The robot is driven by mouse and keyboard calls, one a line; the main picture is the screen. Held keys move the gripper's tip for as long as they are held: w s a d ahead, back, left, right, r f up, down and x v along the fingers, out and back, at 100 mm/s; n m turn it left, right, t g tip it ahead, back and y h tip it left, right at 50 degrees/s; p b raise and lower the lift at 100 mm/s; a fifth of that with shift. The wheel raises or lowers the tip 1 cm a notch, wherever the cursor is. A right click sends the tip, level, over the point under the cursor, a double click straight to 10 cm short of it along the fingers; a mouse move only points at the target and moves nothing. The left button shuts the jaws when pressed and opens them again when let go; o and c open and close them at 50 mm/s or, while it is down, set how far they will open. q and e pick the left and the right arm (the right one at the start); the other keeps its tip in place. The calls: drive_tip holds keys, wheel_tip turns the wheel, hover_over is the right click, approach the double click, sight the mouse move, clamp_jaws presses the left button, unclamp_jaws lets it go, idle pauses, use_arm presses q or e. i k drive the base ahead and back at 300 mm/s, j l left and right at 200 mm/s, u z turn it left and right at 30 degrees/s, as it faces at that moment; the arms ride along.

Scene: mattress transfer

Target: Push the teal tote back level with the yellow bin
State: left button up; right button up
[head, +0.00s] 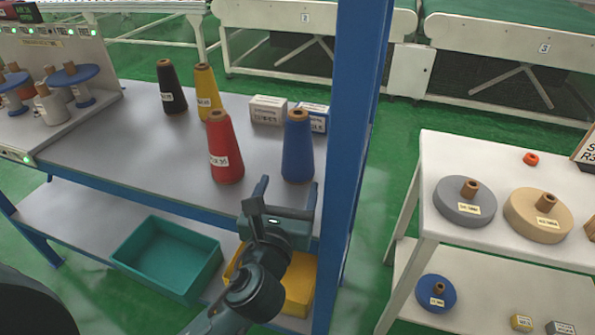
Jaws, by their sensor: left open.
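The teal tote (150,275) stands on the lower shelf, left of the yellow bin. It is open-topped and looks empty. The yellow bin (299,285) is on the same shelf to its right, partly hidden behind my left arm and gripper. My left gripper (283,196) is open and empty, its fingers pointing up in front of the blue cone and the upper shelf's front edge. It is apart from the tote, up and to its right. My right gripper is not in view.
Thread cones in red (225,150), blue (298,148), yellow (208,92) and black (171,88) stand on the upper shelf (120,165). A blue post (352,120) rises right of my gripper. A white table (510,190) with spools stands at right. The lower shelf is bare left of the tote.

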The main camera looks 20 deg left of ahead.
sight(174, 260)
drive_tip(key=k+l, duration=0.15)
drive_tip(key=k, duration=0.85)
